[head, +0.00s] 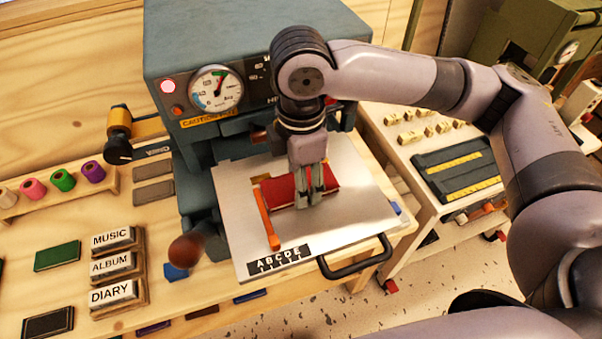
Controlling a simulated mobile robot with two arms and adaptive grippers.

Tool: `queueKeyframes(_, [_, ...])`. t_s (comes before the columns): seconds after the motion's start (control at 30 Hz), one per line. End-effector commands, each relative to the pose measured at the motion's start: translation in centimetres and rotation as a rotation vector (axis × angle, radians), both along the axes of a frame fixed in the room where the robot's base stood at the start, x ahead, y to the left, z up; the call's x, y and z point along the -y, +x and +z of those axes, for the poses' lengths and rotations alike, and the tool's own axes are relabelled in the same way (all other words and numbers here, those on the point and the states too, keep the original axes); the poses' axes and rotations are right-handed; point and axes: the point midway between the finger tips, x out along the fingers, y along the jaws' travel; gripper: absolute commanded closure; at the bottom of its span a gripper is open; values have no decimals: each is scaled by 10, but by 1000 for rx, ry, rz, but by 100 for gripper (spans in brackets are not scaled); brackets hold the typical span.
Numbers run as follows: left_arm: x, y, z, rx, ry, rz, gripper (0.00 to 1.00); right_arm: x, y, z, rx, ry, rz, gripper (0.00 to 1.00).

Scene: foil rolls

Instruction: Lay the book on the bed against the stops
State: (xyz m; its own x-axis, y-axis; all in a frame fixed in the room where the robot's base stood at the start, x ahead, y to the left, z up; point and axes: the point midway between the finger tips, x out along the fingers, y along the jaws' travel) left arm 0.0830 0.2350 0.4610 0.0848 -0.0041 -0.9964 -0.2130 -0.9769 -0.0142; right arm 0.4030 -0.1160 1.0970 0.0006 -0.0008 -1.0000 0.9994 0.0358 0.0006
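The red book (282,191) lies flat on, or just over, the silver metal bed (350,215) of the press. An orange bar (267,222), which looks like a stop, runs along its left side; I cannot tell whether they touch. My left gripper is not in view.
The press (235,50) with its gauge (215,88) stands behind the bed. A black handle (355,262) juts from the bed's front. A round dark-red knob (187,250) is at its left. Label blocks (112,265) and foil rolls (63,180) lie further left.

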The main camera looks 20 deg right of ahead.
Motion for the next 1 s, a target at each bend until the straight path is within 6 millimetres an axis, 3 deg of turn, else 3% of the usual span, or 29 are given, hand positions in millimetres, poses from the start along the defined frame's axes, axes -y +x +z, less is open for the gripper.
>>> queueKeyframes(0.27, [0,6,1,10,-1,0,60,0,0,0,0,0,0,31])
queueKeyframes(0.63, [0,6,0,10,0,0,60,0,0,4,2,0,0,31])
queueKeyframes(0.77, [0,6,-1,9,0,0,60,-1,1,20,5,2,-1,31])
queueKeyframes(1.0, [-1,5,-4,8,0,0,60,-1,1,72,5,2,-1,31])
